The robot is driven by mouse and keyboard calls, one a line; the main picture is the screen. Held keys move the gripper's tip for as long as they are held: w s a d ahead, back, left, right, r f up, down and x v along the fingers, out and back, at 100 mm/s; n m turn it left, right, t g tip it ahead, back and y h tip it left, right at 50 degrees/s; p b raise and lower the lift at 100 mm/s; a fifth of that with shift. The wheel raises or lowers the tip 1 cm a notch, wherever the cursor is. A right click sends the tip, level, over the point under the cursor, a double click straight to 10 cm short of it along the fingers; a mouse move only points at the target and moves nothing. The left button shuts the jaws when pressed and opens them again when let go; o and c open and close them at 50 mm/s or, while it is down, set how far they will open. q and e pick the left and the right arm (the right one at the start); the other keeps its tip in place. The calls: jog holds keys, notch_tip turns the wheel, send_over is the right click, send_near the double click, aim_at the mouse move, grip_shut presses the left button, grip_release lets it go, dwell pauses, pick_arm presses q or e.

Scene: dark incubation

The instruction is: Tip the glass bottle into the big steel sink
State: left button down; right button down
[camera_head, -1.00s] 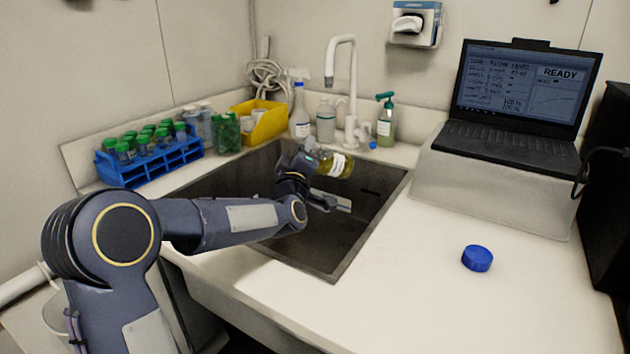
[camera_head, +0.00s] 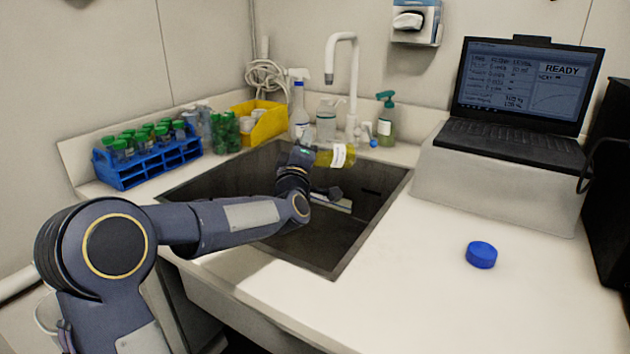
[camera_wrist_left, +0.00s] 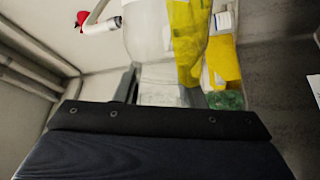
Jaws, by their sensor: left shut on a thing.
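The glass bottle (camera_head: 341,156) holds yellow liquid and has a white label. In the head view it lies about level on its side above the back of the big steel sink (camera_head: 208,186). My left gripper (camera_head: 308,150) is shut on it, at the left part of the bottle; the fingers are partly hidden by my own wrist. The bottle also shows, close up, in the left wrist view (camera_wrist_left: 150,35), with the yellow liquid along one side. I cannot tell whether any liquid runs out. My right gripper is not in view.
The tap (camera_head: 352,85), a spray bottle (camera_head: 299,110) and a soap dispenser (camera_head: 386,120) stand behind the sink. A blue tube rack (camera_head: 150,165) is at the left. A blue cap (camera_head: 481,255) lies on the clear right counter, before the laptop (camera_head: 520,95).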

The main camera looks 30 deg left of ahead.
pick_arm(q)
jog(key=shift+r, duration=0.1)
dwell(0.4)
jog(key=shift+n+b, duration=0.8)
jog(key=shift+b, duration=0.1)
jog(key=shift+a+r+n+y+b, duration=0.15)
jog(key=shift+n+y+b, duration=0.15)
jog(key=shift+n+y, duration=0.15)
jog(key=shift+s+n+y+b, duration=0.1)
jog(key=shift+n+y+b, duration=0.15)
jog(key=shift+n+b, duration=0.4)
jog(key=shift+n+g+b, duration=0.3)
jog(key=shift+n+b, duration=0.05)
jog(key=shift+n, duration=0.35)
jog(key=shift+r, duration=0.1)
